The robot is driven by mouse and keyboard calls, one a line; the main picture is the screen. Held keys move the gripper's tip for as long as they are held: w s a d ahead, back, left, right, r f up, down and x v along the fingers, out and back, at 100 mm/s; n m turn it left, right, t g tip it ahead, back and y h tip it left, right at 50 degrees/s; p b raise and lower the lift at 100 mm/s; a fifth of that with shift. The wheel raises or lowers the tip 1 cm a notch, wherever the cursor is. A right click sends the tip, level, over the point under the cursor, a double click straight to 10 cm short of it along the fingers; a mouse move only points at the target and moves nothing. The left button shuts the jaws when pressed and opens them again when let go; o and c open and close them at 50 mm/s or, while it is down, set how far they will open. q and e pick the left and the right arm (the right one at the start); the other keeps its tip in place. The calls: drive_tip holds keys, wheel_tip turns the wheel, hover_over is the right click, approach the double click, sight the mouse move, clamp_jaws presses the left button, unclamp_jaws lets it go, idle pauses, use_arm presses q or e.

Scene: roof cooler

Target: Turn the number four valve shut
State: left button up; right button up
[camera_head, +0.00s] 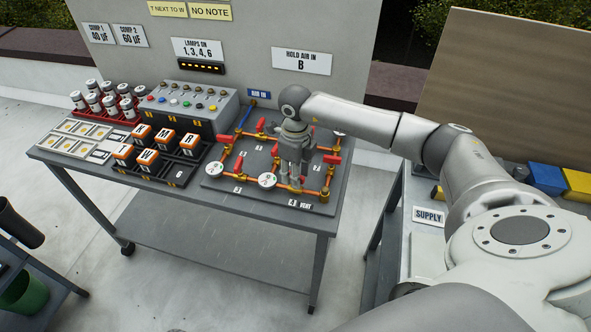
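The valve board (225,184) lies on the right end of the table, with orange pipes, red valve handles and round gauges. A "4 VENT" label (299,204) marks the front edge, in front of the lower pipe. My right gripper (293,184) reaches down over this lower pipe, just behind the label. The number four valve is largely hidden by the gripper; its handle position and any contact are unclear. The fingertips are too small to tell whether they are open or shut. Another red handle (332,159) stands right of the gripper. My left gripper is out of view.
Left of the board stand lettered blocks (143,136), a switch box (190,103) and a red rack of bottles (77,103). A sign (301,61) on the panel reads "HOLD AIR IN B". A supply cart (408,240) stands at the right, below my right arm.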

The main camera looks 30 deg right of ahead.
drive_tip(key=shift+f, duration=0.15)
clamp_jaws()
